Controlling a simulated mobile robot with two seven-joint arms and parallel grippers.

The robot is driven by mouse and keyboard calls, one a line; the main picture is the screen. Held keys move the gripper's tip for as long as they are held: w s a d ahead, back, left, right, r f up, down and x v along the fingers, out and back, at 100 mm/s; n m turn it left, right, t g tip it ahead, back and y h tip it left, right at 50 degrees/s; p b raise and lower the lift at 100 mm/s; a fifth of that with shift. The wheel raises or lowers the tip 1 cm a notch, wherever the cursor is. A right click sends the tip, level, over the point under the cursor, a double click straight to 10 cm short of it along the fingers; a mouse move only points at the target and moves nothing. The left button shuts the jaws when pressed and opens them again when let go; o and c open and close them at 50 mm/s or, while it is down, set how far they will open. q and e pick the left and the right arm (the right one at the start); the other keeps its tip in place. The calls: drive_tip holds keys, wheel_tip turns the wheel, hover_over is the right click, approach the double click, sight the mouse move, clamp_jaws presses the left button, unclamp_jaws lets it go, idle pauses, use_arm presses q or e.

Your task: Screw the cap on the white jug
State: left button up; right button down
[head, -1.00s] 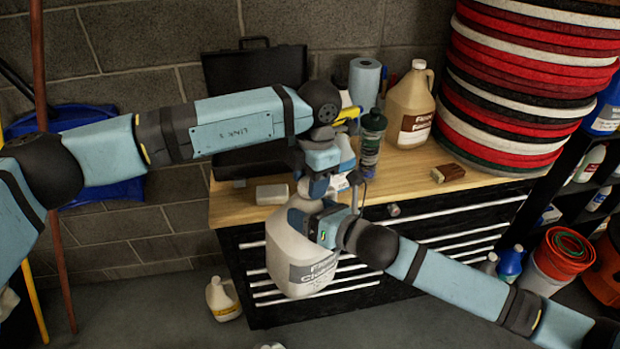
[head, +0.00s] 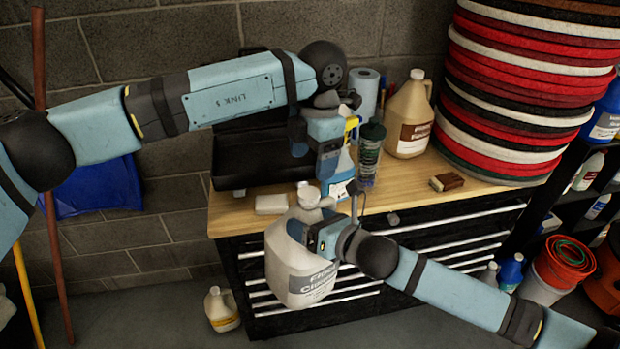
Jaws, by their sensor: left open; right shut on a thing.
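The white jug (head: 292,268) is held off the floor in front of the workbench, slightly tilted, its label facing me. A pale cap (head: 308,194) shows at the top of the jug, at its neck; I cannot tell how tightly it sits. My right gripper (head: 316,232) is shut on the jug near its handle; the fingertips are mostly hidden. My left gripper (head: 327,172) is open, above the cap and slightly to its right, apparently apart from it. Its fingers are hard to make out against the spray bottle behind.
The wooden workbench (head: 235,215) holds a spray bottle (head: 343,165), a dark green bottle (head: 370,158), a tan jug (head: 409,118), a brush (head: 446,182), a pale block (head: 271,204) and stacked pads (head: 520,90). A small jug (head: 221,309) stands on the floor.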

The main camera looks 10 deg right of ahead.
use_arm(q)
drive_tip(key=shift+w+d+r, duration=0.1)
drive_tip(key=shift+r, duration=1)
drive_tip(key=shift+d+r, duration=0.1)
drive_tip(key=shift+r, duration=0.95)
use_arm(e)
drive_tip(key=shift+r, duration=0.2)
